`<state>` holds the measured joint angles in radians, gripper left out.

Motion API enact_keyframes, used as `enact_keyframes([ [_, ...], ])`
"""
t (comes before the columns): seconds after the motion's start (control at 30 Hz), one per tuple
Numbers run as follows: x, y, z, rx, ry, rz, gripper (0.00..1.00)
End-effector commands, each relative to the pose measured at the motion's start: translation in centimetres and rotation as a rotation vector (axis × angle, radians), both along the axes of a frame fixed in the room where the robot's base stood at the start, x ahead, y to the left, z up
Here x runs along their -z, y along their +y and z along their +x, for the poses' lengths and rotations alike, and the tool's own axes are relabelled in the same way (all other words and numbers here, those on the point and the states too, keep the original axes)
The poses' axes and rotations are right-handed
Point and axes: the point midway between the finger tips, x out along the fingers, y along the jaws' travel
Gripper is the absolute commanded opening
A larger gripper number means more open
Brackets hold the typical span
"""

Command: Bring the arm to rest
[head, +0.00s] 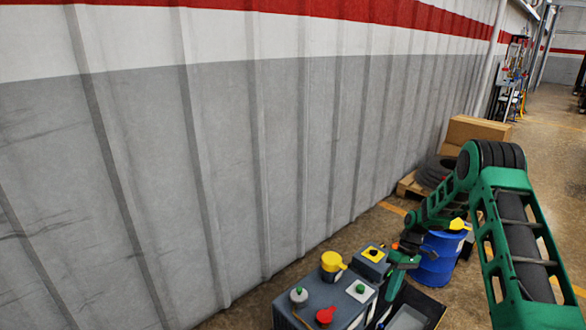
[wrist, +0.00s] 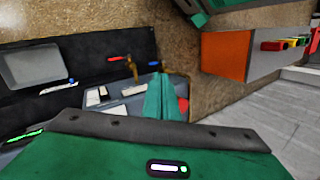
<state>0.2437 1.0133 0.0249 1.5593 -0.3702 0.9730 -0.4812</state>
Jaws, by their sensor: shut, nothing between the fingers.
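My green arm rises at the right of the head view, bends at a dark ribbed elbow and reaches back down to the left. My gripper (head: 394,281) hangs low beside a grey box, pointing downward. In the wrist view my gripper (wrist: 165,85) shows as green fingers close together with nothing seen between them. Its green housing with a small lit display fills the bottom of that view. I cannot tell whether the fingers touch anything below.
The grey box (head: 322,295) with yellow, red and green-topped items stands left of the gripper. A dark open tray (head: 427,305) and a blue barrel (head: 437,262) are close right. A cardboard box (head: 478,129) stands farther back. The ribbed wall (head: 230,160) runs along the left.

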Motion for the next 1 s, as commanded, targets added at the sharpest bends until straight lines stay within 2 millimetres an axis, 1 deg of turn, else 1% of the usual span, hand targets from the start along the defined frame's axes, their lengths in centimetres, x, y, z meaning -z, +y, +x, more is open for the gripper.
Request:
enact_keyframes([
  [0.03,-2.2,-0.7,-0.2,0.021,-0.008,-0.029,0.0],
  [0.1,-4.7,-1.5,-0.7,0.053,-0.012,-0.065,0.0],
  [0.27,-10.2,-3.3,-2.4,0.131,-0.024,-0.143,0.0],
  [0.4,-14.8,-4.7,-4.4,0.206,-0.038,-0.208,0.0],
  [0.47,-16.7,-5.2,-5.4,0.239,-0.043,-0.233,0.0],
  [0.5,-17.9,-5.5,-6.1,0.262,-0.047,-0.249,0.0],
  [0.57,-19.6,-6.0,-7.3,0.297,-0.053,-0.274,0.0],
  [0.7,-23.5,-6.9,-10.3,0.379,-0.069,-0.325,0.0],
  [0.87,-27.3,-7.7,-14.3,0.48,-0.086,-0.375,0.0],
  [1.0,-30.0,-8.2,-18.0,0.569,-0.101,-0.412,0.0],
])
